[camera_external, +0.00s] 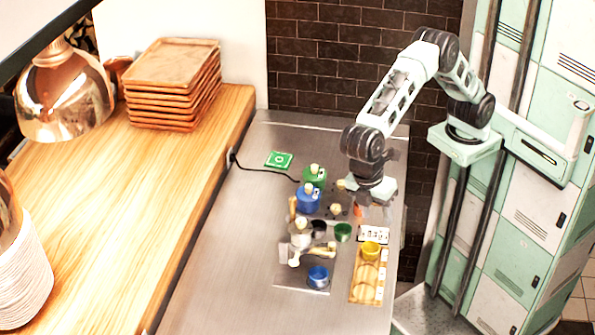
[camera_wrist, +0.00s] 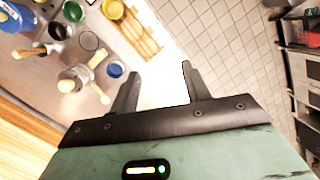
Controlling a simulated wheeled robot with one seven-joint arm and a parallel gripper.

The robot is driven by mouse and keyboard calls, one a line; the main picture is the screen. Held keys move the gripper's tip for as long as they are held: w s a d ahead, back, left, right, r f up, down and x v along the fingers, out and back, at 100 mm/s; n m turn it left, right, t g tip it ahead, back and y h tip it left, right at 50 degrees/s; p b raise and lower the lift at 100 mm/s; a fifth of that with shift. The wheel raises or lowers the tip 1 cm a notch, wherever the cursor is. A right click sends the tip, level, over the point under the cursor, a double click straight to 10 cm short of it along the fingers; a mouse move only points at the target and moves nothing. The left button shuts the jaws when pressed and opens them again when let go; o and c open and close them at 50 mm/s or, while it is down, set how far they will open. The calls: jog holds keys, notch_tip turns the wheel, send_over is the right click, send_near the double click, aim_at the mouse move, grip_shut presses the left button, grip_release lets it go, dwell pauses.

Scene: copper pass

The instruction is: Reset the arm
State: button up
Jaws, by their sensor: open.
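My gripper (camera_wrist: 158,84) is open, with its two dark fingers spread and nothing between them in the wrist view. In the outside view my arm reaches left from its column and bends down, with the gripper end (camera_external: 370,200) over the right part of the steel counter (camera_external: 240,230). The fingertips are hard to make out there. The gripper appears above the counter, near the small items and the wooden tray; the exact height cannot be told.
The wooden tray (camera_external: 364,292) has a yellow cup (camera_external: 370,250) at its far end. Blue (camera_external: 318,276) and green (camera_external: 343,232) cups, a blue bottle (camera_external: 308,200) and a green bottle (camera_external: 314,176) stand left of it. The near counter is clear.

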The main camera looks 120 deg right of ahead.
jog(key=s+a+f+n+t+b, duration=0.1)
jog(key=s+a+f+n, duration=0.1)
jog(key=s, duration=1.2)
jog(key=s+a+f+n+t+b, duration=0.1)
jog(key=s+a+f+b, duration=0.15)
jog(key=s, duration=1.05)
jog(key=s+d+f, duration=0.2)
jog(key=s+d, duration=0.1)
jog(key=s, duration=0.6)
jog(key=shift+d+f+n+t+h, duration=0.3)
jog(key=shift+d+f+n, duration=0.05)
jog(key=shift+n, duration=0.05)
dwell(0.6)
